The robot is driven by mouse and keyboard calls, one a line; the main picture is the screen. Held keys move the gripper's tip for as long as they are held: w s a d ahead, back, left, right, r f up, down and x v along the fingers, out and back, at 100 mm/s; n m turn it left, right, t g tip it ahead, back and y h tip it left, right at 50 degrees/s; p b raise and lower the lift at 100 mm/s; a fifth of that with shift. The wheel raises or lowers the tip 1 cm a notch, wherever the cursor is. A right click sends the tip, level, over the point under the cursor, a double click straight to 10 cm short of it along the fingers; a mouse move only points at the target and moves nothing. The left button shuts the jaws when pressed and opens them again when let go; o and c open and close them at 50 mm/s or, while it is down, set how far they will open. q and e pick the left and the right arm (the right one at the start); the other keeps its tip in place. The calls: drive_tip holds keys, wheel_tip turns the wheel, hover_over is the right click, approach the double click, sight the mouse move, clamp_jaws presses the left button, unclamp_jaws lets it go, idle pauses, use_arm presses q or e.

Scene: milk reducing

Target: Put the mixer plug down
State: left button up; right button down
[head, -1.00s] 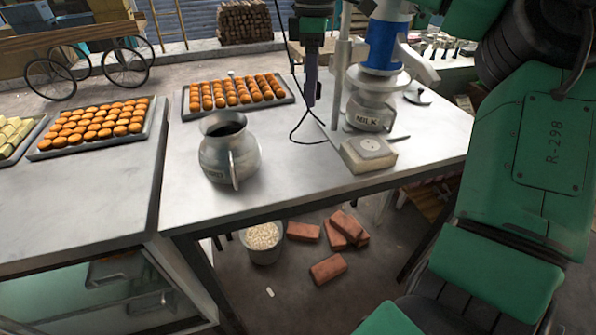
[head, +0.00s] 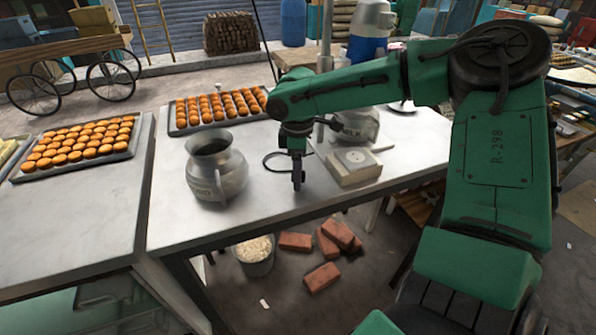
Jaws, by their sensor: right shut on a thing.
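My right gripper (head: 298,180) is low over the metal table (head: 270,205), fingers pointing down, between the silver jug and the white box. It is shut on the mixer plug, which is small, dark and hard to tell from the fingers. A black cable (head: 268,163) curves in a loop on the left of the gripper. I cannot tell whether the plug touches the table. The blue and white mixer (head: 369,35) stands behind my right arm, partly hidden. My left gripper is out of view.
A silver jug (head: 217,172) stands left of the gripper. A pale box (head: 353,167) and a milk pot (head: 360,128) are on its right. A tray of orange buns (head: 180,128) lies behind. The table front is clear. Bricks (head: 322,277) lie on the floor.

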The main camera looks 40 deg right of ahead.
drive_tip(key=shift+a+f, duration=0.1)
drive_tip(key=shift+f, duration=0.15)
drive_tip(key=shift+f, duration=0.3)
drive_tip(key=shift+c, duration=0.9)
unclamp_jaws()
wheel_tip(320, 180, up, 13)
drive_tip(key=b, duration=0.1)
drive_tip(key=shift+r, duration=0.15)
